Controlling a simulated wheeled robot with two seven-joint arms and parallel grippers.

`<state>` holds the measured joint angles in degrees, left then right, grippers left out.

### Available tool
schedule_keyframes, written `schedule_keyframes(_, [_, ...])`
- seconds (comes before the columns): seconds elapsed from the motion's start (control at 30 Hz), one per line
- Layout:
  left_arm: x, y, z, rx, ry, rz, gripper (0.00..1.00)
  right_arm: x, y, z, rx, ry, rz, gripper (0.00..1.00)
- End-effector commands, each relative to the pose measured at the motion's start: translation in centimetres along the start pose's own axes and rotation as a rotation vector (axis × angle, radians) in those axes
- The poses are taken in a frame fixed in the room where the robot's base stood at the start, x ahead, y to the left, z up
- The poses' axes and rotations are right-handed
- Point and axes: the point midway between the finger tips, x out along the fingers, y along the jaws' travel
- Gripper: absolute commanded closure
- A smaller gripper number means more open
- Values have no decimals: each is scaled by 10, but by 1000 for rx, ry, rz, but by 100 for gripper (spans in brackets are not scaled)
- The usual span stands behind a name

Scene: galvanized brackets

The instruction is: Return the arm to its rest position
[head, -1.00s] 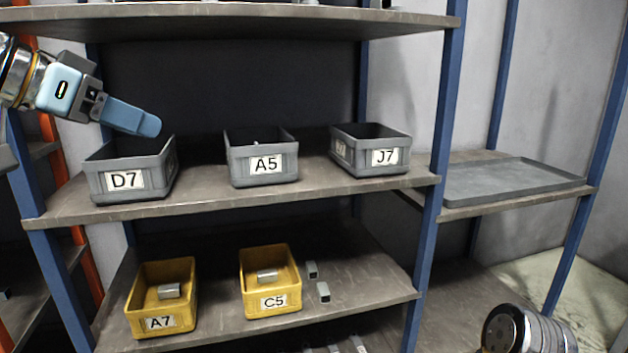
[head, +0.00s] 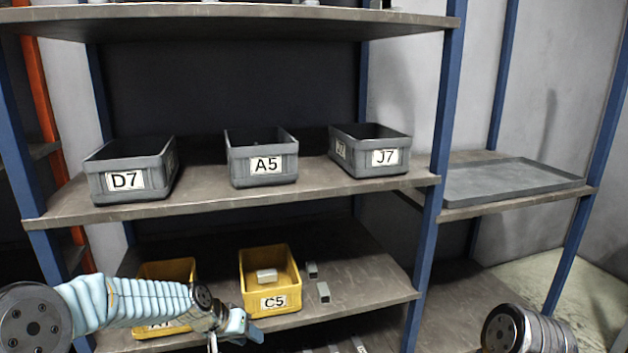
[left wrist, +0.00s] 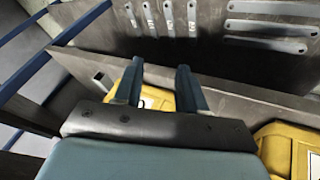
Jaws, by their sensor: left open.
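My left arm (head: 130,303) comes in low from the left and crosses in front of the yellow bin A7 (head: 165,270), hiding most of it. My left gripper (head: 245,328) is in front of the lower shelf, below the yellow bin C5 (head: 288,299). In the left wrist view the two fingers (left wrist: 160,84) stand apart with nothing held between them. Part of a yellow bin (left wrist: 158,98) shows beyond them. My right gripper is not in view.
Grey bins D7 (head: 125,182), A5 (head: 265,167) and J7 (head: 385,158) stand on the middle shelf. Two small brackets lie right of C5, one of them nearer the front (head: 323,292). A grey tray (head: 510,178) lies on the right shelf. Blue posts (head: 428,240) frame the rack.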

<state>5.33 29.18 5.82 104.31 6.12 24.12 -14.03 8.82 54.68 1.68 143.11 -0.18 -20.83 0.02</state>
Motion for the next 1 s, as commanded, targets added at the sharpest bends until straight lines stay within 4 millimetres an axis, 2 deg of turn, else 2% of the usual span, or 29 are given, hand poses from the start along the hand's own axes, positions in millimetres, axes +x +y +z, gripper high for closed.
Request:
schedule_keyframes(0.03, [31, -6, 36, -31, -49, -9, 59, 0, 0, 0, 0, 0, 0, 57])
schedule_keyframes(0.07, [47, -9, 57, -51, -72, -16, 59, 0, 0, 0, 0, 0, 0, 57])
schedule_keyframes(0.1, [66, -13, 87, -75, -102, -24, 59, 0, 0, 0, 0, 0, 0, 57])
schedule_keyframes(0.17, [91, -16, 134, -111, -147, -37, 59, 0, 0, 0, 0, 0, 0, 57])
schedule_keyframes(0.2, [103, -17, 166, -134, -176, -44, 59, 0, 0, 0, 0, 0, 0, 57])
schedule_keyframes(0.3, [122, -16, 242, -186, -242, -58, 59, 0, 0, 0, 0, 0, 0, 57])
schedule_keyframes(0.4, [125, -11, 302, -229, -294, -66, 59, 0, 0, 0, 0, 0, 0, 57])
schedule_keyframes(0.5, [122, -6, 341, -257, -327, -69, 59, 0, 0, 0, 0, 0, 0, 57])
schedule_keyframes(0.6, [119, -3, 360, -272, -341, -71, 59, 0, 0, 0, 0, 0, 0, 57])
schedule_keyframes(0.67, [118, -2, 363, -276, -343, -71, 59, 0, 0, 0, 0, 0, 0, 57])
schedule_keyframes(1.0, [118, -3, 363, -275, -342, -72, 59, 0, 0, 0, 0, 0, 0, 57])
